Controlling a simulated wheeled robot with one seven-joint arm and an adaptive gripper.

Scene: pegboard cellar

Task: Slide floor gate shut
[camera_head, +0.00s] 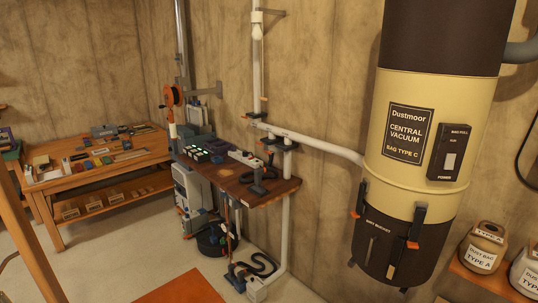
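A pale vacuum pipe runs along the wall, with a branch (285,215) that drops past the wooden bench to a floor inlet (256,289). A dark gate-like fitting (284,146) sits near the top of this floor branch, and may be the floor gate. Its slide is too small to tell open from shut. Another dark fitting (257,116) sits on the upright pipe up and left of it. My gripper is not in view.
The cream and brown central vacuum canister (406,185) stands large at right. The small wooden bench (256,195) holds dark devices. A workbench (105,170) with tools stands at left. An orange mat (182,289) lies on the floor in front, and pale floor (120,265) is open left of it.

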